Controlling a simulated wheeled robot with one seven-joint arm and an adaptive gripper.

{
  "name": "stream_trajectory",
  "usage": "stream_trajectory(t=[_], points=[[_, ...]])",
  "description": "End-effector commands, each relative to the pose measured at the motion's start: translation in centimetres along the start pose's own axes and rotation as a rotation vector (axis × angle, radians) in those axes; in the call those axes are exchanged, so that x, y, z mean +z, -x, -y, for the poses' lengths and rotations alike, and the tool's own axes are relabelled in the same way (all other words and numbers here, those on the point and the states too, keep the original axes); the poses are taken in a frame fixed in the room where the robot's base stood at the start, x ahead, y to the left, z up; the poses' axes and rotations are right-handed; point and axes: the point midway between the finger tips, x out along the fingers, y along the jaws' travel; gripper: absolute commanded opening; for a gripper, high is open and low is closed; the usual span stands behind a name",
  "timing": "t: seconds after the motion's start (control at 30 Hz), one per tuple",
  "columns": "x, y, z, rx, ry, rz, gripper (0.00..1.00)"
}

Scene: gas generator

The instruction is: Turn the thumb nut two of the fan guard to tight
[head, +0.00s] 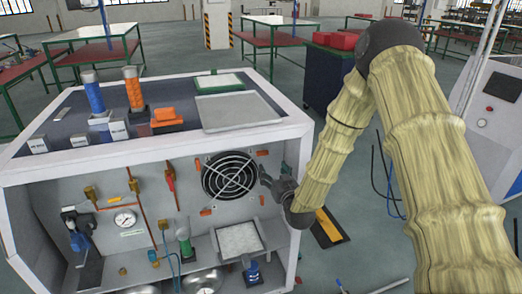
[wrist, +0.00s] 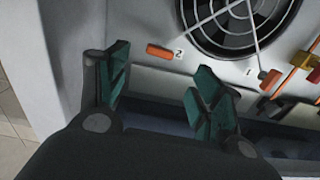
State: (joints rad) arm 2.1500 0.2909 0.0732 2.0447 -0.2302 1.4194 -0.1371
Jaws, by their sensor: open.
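Thumb nut two (wrist: 160,51) is a small orange bar lying nearly level in the wrist view, beside a printed "2" on the pale panel. In the head view an orange nut (head: 262,153) sits at the fan guard's upper right and appears to be the same one. The fan guard (head: 230,176) is a round wire grille over a dark fan; part of it shows in the wrist view (wrist: 235,18). My gripper (head: 265,180) is open at the guard's right side. In the wrist view its green fingers (wrist: 162,62) stand apart either side of the nut, which appears beyond their tips, untouched.
Another orange nut (wrist: 269,80) is beside a "1". Pipes and valves lie left of the fan in the head view, with a pressure gauge (head: 124,219). The cabinet's right wall (head: 300,165) is close to my gripper. A white tray (head: 239,240) is below the fan.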

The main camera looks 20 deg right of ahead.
Motion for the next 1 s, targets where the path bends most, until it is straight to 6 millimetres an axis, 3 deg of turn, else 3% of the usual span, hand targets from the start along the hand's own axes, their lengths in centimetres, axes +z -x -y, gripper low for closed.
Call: stream_trajectory(t=[0.27,0.7,1.0], points=[[-0.7,-2.4,0.3,-0.004,0.0,-0.013,0.66],[-0.6,-9.2,0.5,-0.006,0.0,-0.01,0.66],[-0.5,-11.0,0.5,-0.005,0.0,-0.009,0.66]])
